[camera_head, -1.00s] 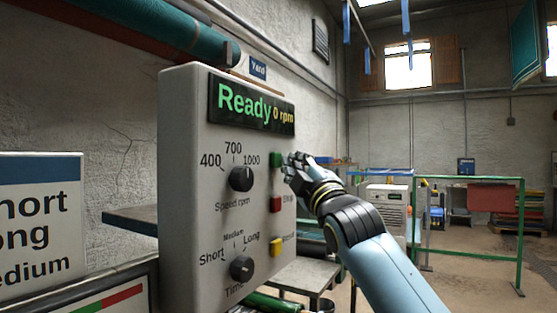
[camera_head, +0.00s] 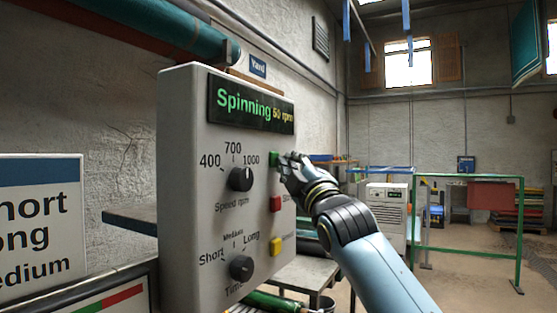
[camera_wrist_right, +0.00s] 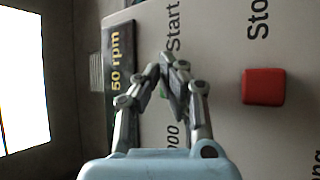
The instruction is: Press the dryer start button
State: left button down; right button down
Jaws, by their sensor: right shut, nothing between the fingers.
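The grey control panel (camera_head: 183,200) stands at the centre left of the head view. Its display (camera_head: 250,105) reads "Spinning 50 rpm". The green start button (camera_head: 274,158) is on the panel's right side, above the red stop button (camera_head: 275,204) and a yellow button (camera_head: 276,246). My right gripper (camera_head: 284,163) is shut and empty, its fingertips at the green button. In the right wrist view the shut fingertips (camera_wrist_right: 167,70) lie over the green button, mostly hiding it, beside the word "Start". The red stop button (camera_wrist_right: 263,87) is to their right. My left gripper is out of view.
Two black knobs (camera_head: 241,179) for speed and time (camera_head: 242,268) are on the panel, left of the buttons. A white sign (camera_head: 40,225) stands at the left. A green rail frame (camera_head: 470,178) and a grey cabinet (camera_head: 386,212) are further back at the right.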

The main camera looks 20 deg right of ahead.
jog(key=shift+s+d, duration=0.5)
jog(key=shift+s, duration=0.2)
jog(key=s+d+b, duration=0.1)
jog(key=s, duration=0.1)
jog(key=s+d+b, duration=0.1)
jog(key=s+d, duration=0.1)
dwell(0.6)
jog(key=shift+f, duration=0.1)
dwell(0.5)
